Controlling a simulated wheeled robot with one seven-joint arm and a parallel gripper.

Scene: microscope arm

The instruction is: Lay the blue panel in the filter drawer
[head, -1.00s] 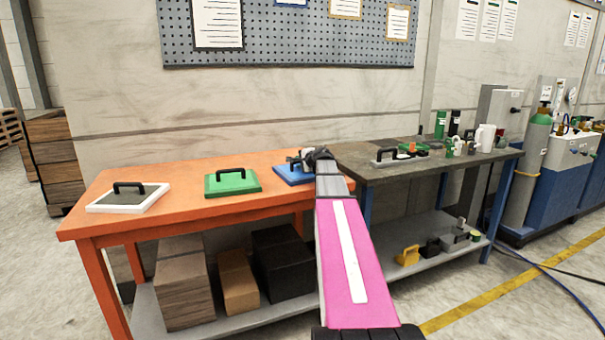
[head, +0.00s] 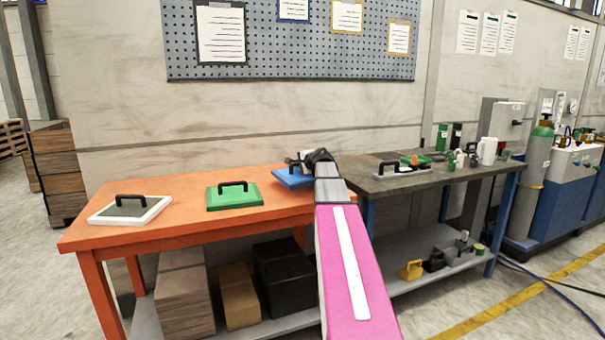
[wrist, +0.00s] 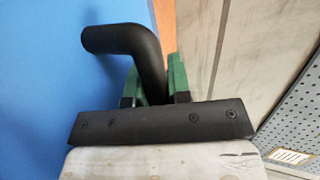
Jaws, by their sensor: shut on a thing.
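The blue panel (head: 291,180) is at the right end of the orange table in the head view, looking slightly raised and tilted, partly hidden by my gripper (head: 304,162). In the wrist view the blue panel (wrist: 50,90) fills the left side, with its black bent handle (wrist: 128,45) rising from it. My gripper (wrist: 156,88) is shut on that handle, its green pads on either side. I cannot pick out a filter drawer with certainty. A white frame (head: 100,217) with a dark grey middle and a black handle lies at the table's left end.
A green panel (head: 235,197) with a black handle lies mid-table. The orange table (head: 180,222) is bare between the pieces. A grey bench (head: 385,185) on the right carries a handled plate, bottles and small parts. Boxes stand on the shelf below. A pegboard wall is behind.

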